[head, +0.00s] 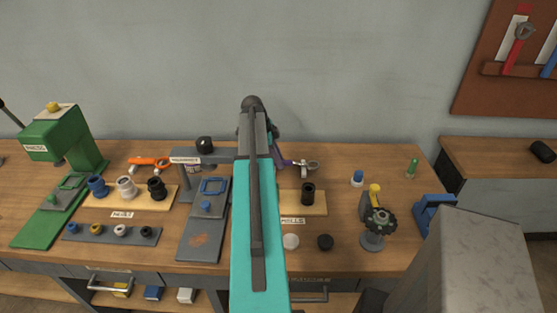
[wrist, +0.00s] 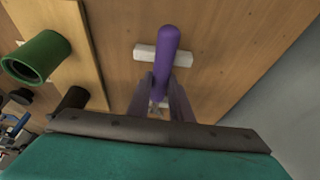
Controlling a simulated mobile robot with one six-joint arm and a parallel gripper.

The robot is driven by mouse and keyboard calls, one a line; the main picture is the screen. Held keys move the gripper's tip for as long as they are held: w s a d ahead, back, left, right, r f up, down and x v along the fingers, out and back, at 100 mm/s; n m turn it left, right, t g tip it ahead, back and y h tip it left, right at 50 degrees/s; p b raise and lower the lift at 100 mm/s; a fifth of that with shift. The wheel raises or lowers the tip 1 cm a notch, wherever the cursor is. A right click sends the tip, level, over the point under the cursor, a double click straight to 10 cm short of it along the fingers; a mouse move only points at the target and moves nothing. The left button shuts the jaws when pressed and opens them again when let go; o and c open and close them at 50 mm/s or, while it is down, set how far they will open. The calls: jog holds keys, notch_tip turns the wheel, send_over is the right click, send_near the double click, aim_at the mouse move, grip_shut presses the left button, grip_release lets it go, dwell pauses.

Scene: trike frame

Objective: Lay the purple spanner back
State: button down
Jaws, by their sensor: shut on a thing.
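The purple spanner (wrist: 163,62) lies between the two fingers of my gripper (wrist: 160,98) in the wrist view, with the gripper shut on it. Its rounded purple handle end crosses over a white rest block (wrist: 144,52) on the wooden bench; I cannot tell whether it touches the block. A second white piece (wrist: 153,104) shows partly behind the fingers. In the head view the spanner (head: 286,162) shows just right of my teal arm, with its grey jaw end pointing right.
A board (head: 317,208) with a black cylinder (head: 308,193) is close by; the wrist view also shows a green cylinder (wrist: 38,57) on it. An orange tool (head: 150,161) and a green press (head: 60,140) stand left. A gear stand (head: 378,225) stands right.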

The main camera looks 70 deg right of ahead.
jog(key=shift+f, duration=0.1)
jog(key=c, duration=1.5)
grip_release()
jog(key=shift+r, duration=0.2)
jog(key=shift+b+v, duration=1.8)
jog(key=shift+v, duration=5)
jog(key=shift+f, duration=0.1)
